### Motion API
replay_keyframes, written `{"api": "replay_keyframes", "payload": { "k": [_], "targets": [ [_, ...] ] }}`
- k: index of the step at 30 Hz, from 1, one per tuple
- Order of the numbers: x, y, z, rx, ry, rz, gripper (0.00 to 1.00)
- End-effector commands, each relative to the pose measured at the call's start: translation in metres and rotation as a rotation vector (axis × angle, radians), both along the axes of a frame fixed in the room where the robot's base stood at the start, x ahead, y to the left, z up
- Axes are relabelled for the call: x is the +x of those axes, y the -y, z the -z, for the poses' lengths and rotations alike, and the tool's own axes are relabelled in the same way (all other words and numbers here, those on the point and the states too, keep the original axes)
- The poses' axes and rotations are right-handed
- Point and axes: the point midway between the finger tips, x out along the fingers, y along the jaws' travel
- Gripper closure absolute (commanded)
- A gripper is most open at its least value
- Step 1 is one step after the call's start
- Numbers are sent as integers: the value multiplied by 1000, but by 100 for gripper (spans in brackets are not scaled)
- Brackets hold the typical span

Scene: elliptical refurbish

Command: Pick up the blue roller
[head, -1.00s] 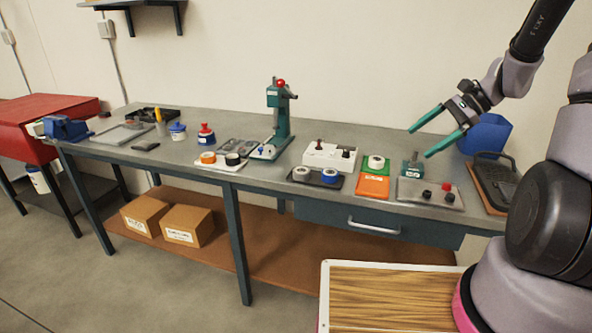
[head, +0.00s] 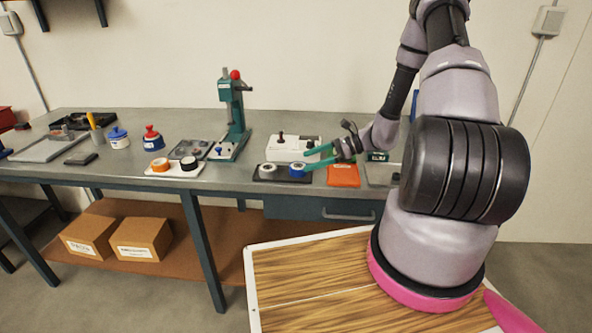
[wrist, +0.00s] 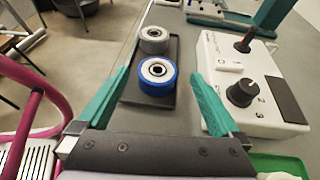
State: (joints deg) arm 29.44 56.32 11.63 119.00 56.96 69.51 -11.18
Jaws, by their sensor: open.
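The blue roller (head: 297,170) has a blue rim and a white hub. It stands on a dark tray (head: 268,179) on the bench, beside a white-grey roller (head: 267,170). In the wrist view the blue roller (wrist: 158,76) lies beyond and between my fingers, near the tray's close end, with the grey roller (wrist: 154,40) behind it. My gripper (head: 312,158) has teal fingers, spread open and empty, at the right side of the blue roller. In the wrist view the fingers (wrist: 160,95) are apart and I see no contact with the roller.
A white control box (wrist: 250,85) with a black knob and a lever stands close to my right finger in the wrist view. A teal press (head: 232,120) stands to the left.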

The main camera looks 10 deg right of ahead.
Motion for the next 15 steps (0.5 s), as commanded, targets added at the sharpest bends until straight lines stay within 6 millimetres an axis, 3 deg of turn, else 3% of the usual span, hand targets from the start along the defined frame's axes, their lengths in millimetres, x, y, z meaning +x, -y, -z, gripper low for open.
{"api": "replay_keyframes", "payload": {
  "k": [15],
  "targets": [
    [8, -49, 25, 0, 1, -1, 0]
  ]
}}
